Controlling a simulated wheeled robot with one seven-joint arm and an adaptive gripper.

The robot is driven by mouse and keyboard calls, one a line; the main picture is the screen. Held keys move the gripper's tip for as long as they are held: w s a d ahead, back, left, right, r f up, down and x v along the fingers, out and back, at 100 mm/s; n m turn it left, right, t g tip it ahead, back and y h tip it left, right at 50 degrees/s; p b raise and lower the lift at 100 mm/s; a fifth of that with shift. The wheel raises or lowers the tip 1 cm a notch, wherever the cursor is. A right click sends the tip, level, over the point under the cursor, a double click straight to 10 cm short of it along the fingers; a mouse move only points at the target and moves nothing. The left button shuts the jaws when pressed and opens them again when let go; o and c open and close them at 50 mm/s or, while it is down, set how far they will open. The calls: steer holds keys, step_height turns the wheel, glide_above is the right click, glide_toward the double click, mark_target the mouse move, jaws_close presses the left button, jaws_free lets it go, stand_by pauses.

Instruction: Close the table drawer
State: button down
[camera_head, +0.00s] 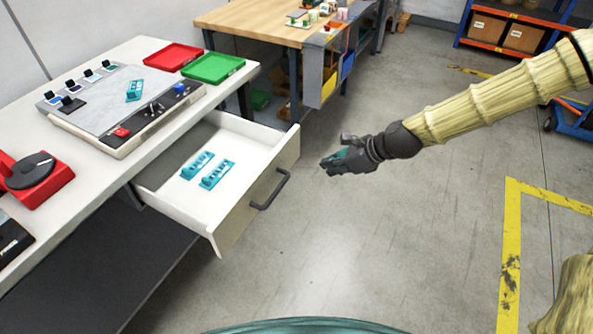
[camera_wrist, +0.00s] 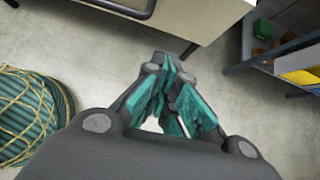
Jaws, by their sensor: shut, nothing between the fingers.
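The table drawer (camera_head: 260,190) is pulled out from under the white table (camera_head: 215,100). It is white inside, with a beige front and a dark bar handle (camera_head: 270,190). Two teal parts (camera_head: 207,169) lie in it. My gripper (camera_head: 328,163) is to the right of the drawer front, apart from it, with its fingers pointing left. In the wrist view the gripper (camera_wrist: 172,85) is shut and empty, its teal fingertips together. The drawer front (camera_wrist: 195,15) and part of the handle (camera_wrist: 125,6) show at the top of that view.
A red tray (camera_head: 172,56) and a green tray (camera_head: 212,68) stand on the white table beside a grey work board (camera_head: 105,100). A wooden bench (camera_head: 260,22) stands behind. A dark lower shelf (camera_head: 110,270) lies under the table. The floor right of the drawer is clear.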

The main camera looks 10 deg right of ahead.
steer(key=w+a+f+p, duration=0.1)
steer(key=w+a+f, duration=0.5)
steer(key=a, duration=0.3)
steer(key=shift+w+f+p, duration=0.2)
steer(key=shift+w+p, duration=0.1)
steer(key=shift+w, duration=0.25)
stand_by(0.4)
stand_by(0.3)
